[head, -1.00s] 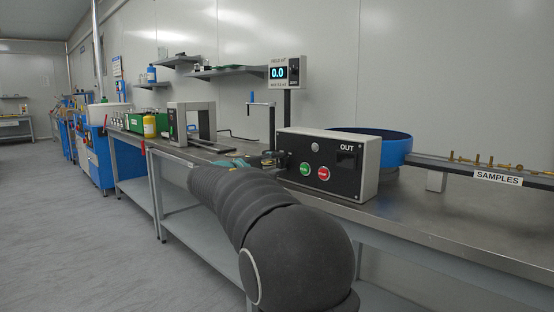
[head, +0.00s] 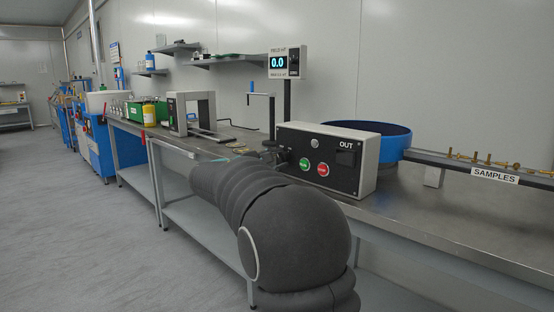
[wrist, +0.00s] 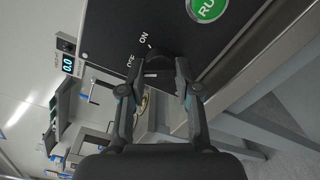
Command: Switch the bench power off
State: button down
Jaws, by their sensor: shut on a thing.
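A dark-fronted control box (head: 330,178) stands on the bench. Its face carries a round black power knob (wrist: 159,66) with ON and OFF marked beside it, seen in the wrist view. My gripper (wrist: 158,88) has its two fingers on either side of the knob and is shut on it. A short white mark shows at the knob's lower left; which label the knob points at I cannot tell surely. In the head view my gripper (head: 270,150) is at the box's left end and largely hides the knob.
A green RUN button (head: 304,164) and a red button (head: 322,170) sit right of the knob. A display (head: 279,62) on a post reads 0.0. A blue bowl (head: 385,134) and a SAMPLES rail (head: 495,176) stand to the right. The floor at left is clear.

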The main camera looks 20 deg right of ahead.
jog(key=c, duration=0.8)
grip_release()
jog(key=v, duration=1.2)
